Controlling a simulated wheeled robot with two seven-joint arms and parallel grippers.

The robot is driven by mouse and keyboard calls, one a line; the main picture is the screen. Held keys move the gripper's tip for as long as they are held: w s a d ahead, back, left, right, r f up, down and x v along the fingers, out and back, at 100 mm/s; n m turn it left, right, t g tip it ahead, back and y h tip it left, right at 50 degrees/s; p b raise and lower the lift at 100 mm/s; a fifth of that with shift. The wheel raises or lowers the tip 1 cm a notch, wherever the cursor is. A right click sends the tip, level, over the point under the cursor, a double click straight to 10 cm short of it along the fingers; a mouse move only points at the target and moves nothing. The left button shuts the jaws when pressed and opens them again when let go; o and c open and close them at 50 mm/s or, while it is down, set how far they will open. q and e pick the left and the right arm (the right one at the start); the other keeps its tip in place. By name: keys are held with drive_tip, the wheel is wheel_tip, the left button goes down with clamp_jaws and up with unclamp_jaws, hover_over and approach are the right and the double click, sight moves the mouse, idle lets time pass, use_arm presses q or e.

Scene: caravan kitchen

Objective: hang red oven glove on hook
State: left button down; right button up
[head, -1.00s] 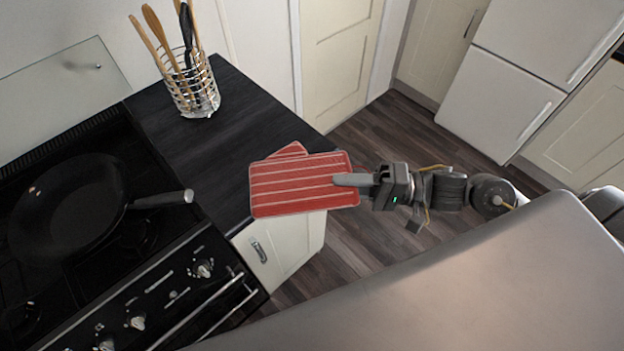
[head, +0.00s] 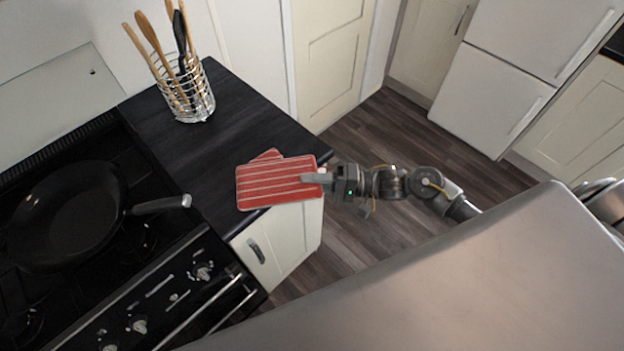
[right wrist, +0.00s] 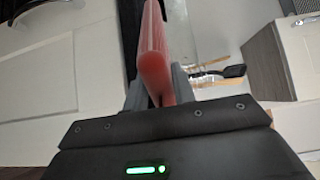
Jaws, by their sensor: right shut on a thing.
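The red oven glove (head: 270,187), with pale stripes and a thumb flap at its top, is in my right gripper (head: 316,179). The gripper is shut on the glove's right edge and holds it out to the left, at the counter's front corner. In the right wrist view the glove (right wrist: 153,60) shows edge-on between the two fingers. Whether it touches the counter I cannot tell. No hook can be made out for certain; a small dark fitting (head: 93,72) sits on the pale panel behind the hob. My left gripper is not in view.
The black counter (head: 225,110) carries a wire holder (head: 190,95) of utensils at its back. A frying pan (head: 65,215) stands on the hob at left, its handle pointing toward the glove. Open floor (head: 420,130) lies to the right, before a white fridge (head: 490,95).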

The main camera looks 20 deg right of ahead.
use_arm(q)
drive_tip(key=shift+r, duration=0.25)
use_arm(e)
drive_tip(key=shift+s, duration=0.1)
drive_tip(key=shift+f, duration=0.2)
drive_tip(key=o, duration=1)
drive_tip(key=shift+o, duration=0.2)
drive_tip(key=shift+f, duration=0.1)
drive_tip(key=shift+f+b, duration=0.1)
drive_tip(key=shift+b, duration=0.35)
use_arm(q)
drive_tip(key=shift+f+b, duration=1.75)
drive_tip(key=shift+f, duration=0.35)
use_arm(e)
drive_tip(key=v, duration=1)
drive_tip(key=shift+d, duration=0.4)
